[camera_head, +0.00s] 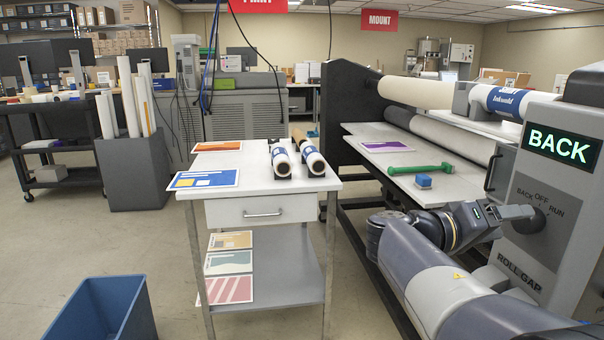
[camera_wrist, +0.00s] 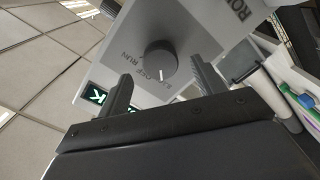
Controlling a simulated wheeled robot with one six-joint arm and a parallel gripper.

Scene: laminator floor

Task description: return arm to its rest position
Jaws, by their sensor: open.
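My gripper (camera_head: 518,212) is at the laminator's control panel, in front of the selector knob (camera_head: 537,219). In the wrist view my gripper (camera_wrist: 165,84) has its two fingers spread wide, with nothing between them. The round dark knob also shows in the wrist view (camera_wrist: 160,60), just beyond the fingertips and apart from them there. The knob's panel is marked BACK, OFF and RUN. The lit display (camera_head: 562,145) above it reads BACK in green. My arm reaches in from the lower right of the head view.
The laminator (camera_head: 350,95) fills the right side, with a green-handled tool (camera_head: 420,169) and a blue block (camera_head: 424,181) on its bed. A white cart (camera_head: 262,212) with rolls and prints stands left of it. A blue bin (camera_head: 100,312) is at front left. Floor between them is open.

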